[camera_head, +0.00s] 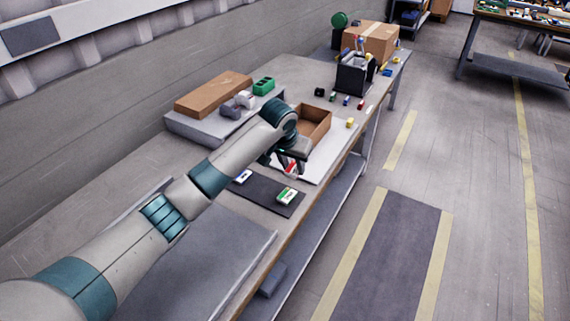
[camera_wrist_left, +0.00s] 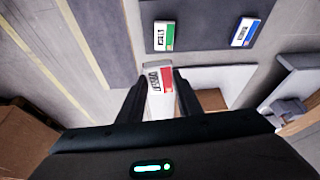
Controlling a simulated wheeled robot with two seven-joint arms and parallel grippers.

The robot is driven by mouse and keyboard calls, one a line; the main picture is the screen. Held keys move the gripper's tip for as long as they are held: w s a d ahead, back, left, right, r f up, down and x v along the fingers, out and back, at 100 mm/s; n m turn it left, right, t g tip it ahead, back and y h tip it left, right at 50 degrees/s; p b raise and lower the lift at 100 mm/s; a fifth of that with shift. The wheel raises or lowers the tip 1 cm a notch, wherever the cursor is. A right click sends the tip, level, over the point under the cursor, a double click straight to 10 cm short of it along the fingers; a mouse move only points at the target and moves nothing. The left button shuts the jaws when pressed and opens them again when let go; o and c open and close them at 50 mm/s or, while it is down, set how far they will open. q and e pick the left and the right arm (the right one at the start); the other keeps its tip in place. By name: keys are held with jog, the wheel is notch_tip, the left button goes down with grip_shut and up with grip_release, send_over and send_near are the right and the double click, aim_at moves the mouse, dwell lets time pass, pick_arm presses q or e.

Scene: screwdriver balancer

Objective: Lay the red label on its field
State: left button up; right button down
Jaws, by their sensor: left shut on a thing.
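The red label (camera_wrist_left: 166,78), a small white block with a red side and dark print, is held between the two fingers of my left gripper (camera_wrist_left: 158,88). In the head view the red label (camera_head: 291,170) shows partly below my left gripper (camera_head: 284,158). The gripper is shut on it, above the table near the dark mat (camera_head: 265,193). On the mat lie a green-and-white label (camera_head: 287,195) and a blue-and-white label (camera_head: 243,176); the wrist view shows the green one (camera_wrist_left: 163,36) and the blue one (camera_wrist_left: 245,32). I cannot make out a marked red field. My right gripper is out of view.
An open cardboard box (camera_head: 313,121) stands on a white sheet (camera_head: 322,160) behind the gripper. A grey platform (camera_head: 190,127) with a brown box (camera_head: 213,93) is at the back left. A black holder (camera_head: 352,75) stands farther off. The table's right edge is close to the mat.

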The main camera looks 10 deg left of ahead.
pick_arm(q)
jog(key=s+a+r+n, duration=0.1)
jog(key=s+a+r, duration=0.2)
jog(key=s, duration=0.4)
jog(key=s+a+r+n, duration=0.1)
jog(key=s+a+r, duration=0.2)
jog(key=s+r, duration=0.2)
jog(key=s+a+r+n+y, duration=0.1)
jog(key=s+a+r, duration=0.2)
jog(key=s, duration=0.6)
jog(key=shift+a+r, duration=0.25)
jog(key=shift+r, duration=0.15)
jog(key=shift+r, duration=0.1)
